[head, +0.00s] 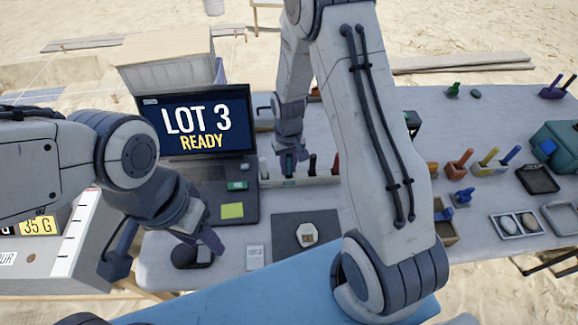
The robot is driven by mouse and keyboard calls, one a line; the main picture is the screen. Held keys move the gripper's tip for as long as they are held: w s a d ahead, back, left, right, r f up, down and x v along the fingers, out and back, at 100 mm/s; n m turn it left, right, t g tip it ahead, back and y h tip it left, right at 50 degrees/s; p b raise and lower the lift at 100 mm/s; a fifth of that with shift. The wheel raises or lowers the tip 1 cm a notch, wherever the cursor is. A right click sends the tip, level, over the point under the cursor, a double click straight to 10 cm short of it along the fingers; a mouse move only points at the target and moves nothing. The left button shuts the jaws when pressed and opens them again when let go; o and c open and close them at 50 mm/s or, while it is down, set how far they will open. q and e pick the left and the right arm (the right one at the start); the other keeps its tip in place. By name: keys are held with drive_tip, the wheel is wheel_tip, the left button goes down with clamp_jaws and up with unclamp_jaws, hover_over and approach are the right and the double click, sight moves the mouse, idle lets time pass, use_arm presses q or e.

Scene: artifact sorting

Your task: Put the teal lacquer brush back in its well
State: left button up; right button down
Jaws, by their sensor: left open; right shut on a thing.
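A low pale rack (300,182) stands right of the laptop and holds upright brushes, among them a green one (312,163) and a red one (335,164). My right gripper (289,153) points down over the rack, shut on the teal lacquer brush (289,168). The brush is upright at the rack; whether its lower end is inside a well is too small to tell. My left gripper (166,247) is open and empty at the table's front left, well apart from the rack.
A laptop (200,125) reads LOT 3 READY. A dark mat (280,228) with a pale round piece (307,235) lies in front of the rack. My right arm hides part of the table; coloured tools, small trays and a teal box (560,143) stand at right.

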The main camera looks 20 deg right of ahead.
drive_tip(key=shift+f, duration=0.45)
drive_tip(key=shift+f, duration=0.1)
drive_tip(key=c, duration=0.8)
unclamp_jaws()
drive_tip(key=shift+o, duration=0.2)
